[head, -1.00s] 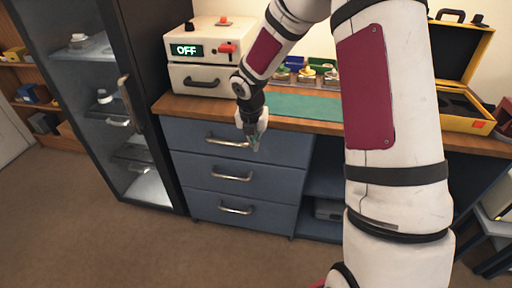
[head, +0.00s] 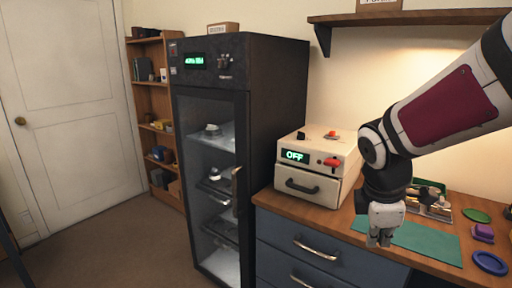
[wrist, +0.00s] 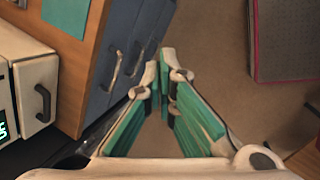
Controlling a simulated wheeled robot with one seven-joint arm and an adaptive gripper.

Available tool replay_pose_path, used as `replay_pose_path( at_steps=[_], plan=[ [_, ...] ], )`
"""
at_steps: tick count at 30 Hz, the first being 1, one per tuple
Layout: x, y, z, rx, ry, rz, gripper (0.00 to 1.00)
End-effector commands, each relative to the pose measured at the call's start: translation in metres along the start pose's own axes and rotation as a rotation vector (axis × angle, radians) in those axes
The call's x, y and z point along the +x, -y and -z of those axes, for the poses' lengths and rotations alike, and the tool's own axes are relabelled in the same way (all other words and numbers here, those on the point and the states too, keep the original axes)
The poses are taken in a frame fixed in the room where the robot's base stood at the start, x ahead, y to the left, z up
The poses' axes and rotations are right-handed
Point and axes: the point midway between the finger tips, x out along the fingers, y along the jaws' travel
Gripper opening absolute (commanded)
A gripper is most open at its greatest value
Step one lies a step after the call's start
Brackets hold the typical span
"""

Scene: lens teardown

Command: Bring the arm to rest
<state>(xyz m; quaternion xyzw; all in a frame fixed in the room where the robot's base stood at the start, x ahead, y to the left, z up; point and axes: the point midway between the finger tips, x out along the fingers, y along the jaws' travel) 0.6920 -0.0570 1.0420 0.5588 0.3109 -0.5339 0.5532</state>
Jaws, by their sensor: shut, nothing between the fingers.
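My gripper (head: 381,238) hangs at the end of my raised arm, in front of the workbench near the green mat (head: 428,243) in the head view. Its fingers point down. In the wrist view my gripper (wrist: 165,75) shows two green-padded fingers with their tips together and nothing between them. Below the fingertips there is only brown floor (wrist: 200,50). The blue drawer front (wrist: 115,60) is to the left of the fingers there, apart from them.
A dark glass-door cabinet (head: 275,110) stands left of the bench. A cream box reading OFF (head: 325,150) sits on the bench's left end. Several small parts, a blue ring (head: 490,263) and a purple piece (head: 483,232) lie at the right. A shelf (head: 420,18) is above.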

Motion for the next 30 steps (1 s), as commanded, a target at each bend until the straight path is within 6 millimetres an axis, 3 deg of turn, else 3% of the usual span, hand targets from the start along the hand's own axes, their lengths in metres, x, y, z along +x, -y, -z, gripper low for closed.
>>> replay_pose_path(
  at_steps=[1, 3, 9, 13, 18, 21, 30],
  plan=[
    [-0.026, 0.014, -0.006, 0.107, -0.007, -0.014, 0.0],
    [-0.05, 0.033, -0.011, 0.268, -0.022, -0.019, 0.0],
    [-0.11, 0.093, -0.022, 0.72, -0.096, -0.011, 0.0],
    [-0.139, 0.132, -0.026, 0.994, -0.162, 0.02, 0.0],
    [-0.161, 0.17, -0.026, 1.251, -0.233, 0.08, 0.0],
    [-0.166, 0.181, -0.025, 1.334, -0.254, 0.106, 0.0],
    [-0.168, 0.186, -0.025, 1.37, -0.263, 0.119, 0.0]
  ],
)
